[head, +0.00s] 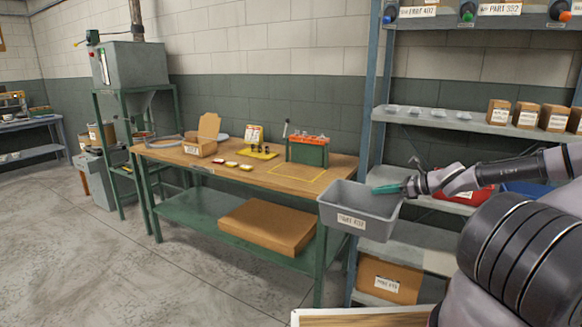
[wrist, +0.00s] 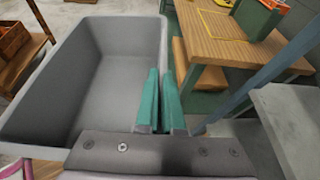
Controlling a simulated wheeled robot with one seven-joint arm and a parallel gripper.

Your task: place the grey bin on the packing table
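The grey bin (head: 340,205) is empty and roughly level, with a white label on its front. It hangs in the air in front of the table's right end and the shelving. My gripper (head: 388,188) has green fingers and is shut on the bin's right wall. In the wrist view the fingers (wrist: 160,100) straddle the rim of the bin (wrist: 85,85). The packing table (head: 240,177) has a wooden top and green legs. A yellow outlined rectangle (head: 297,174) marks a bare patch on its right part. The bin hides the table's near right corner.
On the table stand a green rack with red tops (head: 307,150), a yellow stand (head: 258,150), small dishes (head: 240,165) and an open carton (head: 203,145). A shelf upright (head: 376,100) stands close behind the bin. A flat carton (head: 268,226) lies on the lower shelf.

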